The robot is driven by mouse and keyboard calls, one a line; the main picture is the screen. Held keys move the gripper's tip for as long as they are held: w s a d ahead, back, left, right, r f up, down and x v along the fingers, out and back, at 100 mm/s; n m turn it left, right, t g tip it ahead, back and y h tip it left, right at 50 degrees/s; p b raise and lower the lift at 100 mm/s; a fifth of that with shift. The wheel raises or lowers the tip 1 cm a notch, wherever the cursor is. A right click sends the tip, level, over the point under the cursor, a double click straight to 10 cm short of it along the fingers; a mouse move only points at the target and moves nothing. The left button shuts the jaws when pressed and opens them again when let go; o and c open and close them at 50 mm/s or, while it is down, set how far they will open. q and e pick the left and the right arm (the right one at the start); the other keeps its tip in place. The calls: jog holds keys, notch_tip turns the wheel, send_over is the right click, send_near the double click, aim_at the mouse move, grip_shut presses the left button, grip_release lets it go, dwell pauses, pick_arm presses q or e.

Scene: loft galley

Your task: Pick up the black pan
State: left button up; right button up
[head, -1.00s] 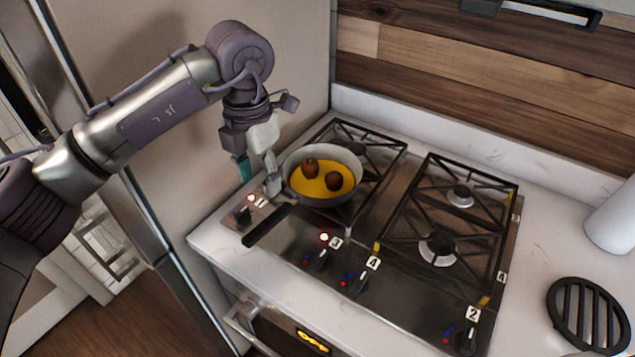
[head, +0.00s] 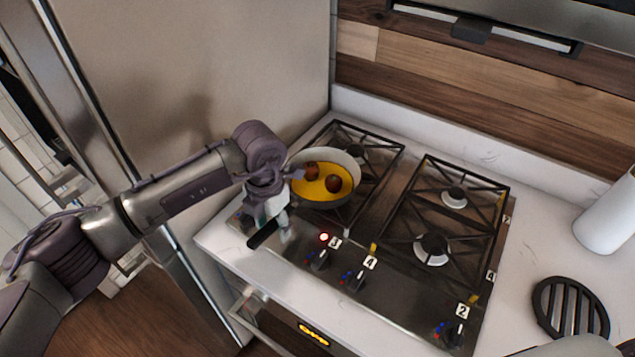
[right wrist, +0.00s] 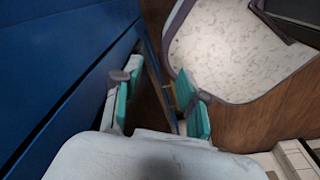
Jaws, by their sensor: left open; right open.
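My right gripper (right wrist: 160,105) is open and empty in the right wrist view, away from the pan.
The hob (head: 400,265) has numbered knobs along its front and a lit red light. A black slatted trivet (head: 570,308) and a white cylinder (head: 606,220) stand on the right counter. A tall panel (head: 215,80) rises close at the left.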

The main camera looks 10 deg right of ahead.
pick_arm(q)
grip_shut()
jog(key=shift+r, duration=0.1)
jog(key=shift+w+r, duration=0.1)
jog(key=shift+r, duration=0.05)
dwell(0.3)
